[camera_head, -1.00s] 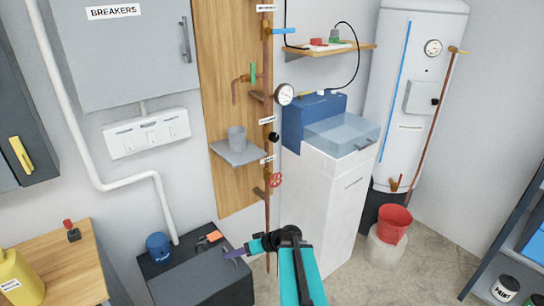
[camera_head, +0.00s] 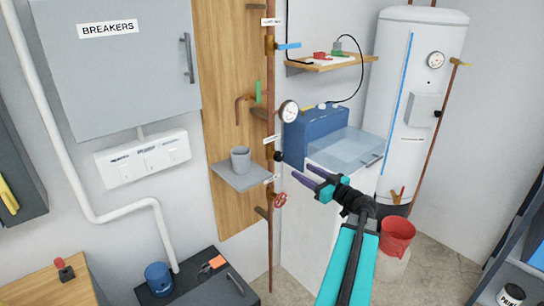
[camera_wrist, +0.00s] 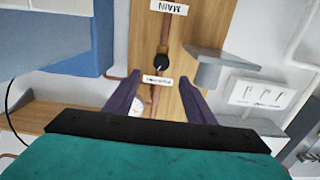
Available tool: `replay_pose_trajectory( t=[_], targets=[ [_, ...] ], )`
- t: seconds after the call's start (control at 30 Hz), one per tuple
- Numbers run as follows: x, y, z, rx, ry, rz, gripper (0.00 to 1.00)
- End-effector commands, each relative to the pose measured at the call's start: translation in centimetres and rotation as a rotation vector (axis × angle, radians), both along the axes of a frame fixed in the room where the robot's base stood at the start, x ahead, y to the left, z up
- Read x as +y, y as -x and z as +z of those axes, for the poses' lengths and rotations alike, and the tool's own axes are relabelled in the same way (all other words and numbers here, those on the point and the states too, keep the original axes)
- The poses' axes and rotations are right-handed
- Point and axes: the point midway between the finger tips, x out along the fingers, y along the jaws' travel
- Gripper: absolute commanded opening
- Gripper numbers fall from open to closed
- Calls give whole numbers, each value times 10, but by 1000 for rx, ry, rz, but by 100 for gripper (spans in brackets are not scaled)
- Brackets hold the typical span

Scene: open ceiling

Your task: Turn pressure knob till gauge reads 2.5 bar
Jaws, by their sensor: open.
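The black pressure knob (camera_head: 278,156) sits on the copper pipe, below the round white gauge (camera_head: 288,111). The gauge's needle is too small to read. My gripper (camera_head: 303,173) is open and empty, in front of the pipe, to the right of and slightly below the knob in the head view. In the wrist view, the knob (camera_wrist: 161,62) appears beyond and between the fingertips of my gripper (camera_wrist: 158,82), apart from them. A white label (camera_wrist: 157,79) lies beside the knob; its text is upside down and hard to read.
A red valve wheel (camera_head: 279,199) is lower on the pipe. A grey shelf (camera_head: 232,180) with a grey cup (camera_head: 240,160) stands out on the left.

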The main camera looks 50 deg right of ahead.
Motion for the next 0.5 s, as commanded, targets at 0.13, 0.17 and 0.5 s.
replay_pose_trajectory(
  t=[0.13,0.17,0.5],
  targets=[
    [2,-3,1,-2,2,6,50],
    [3,-4,1,-2,2,7,50],
    [7,-14,1,0,1,16,50]
  ],
)
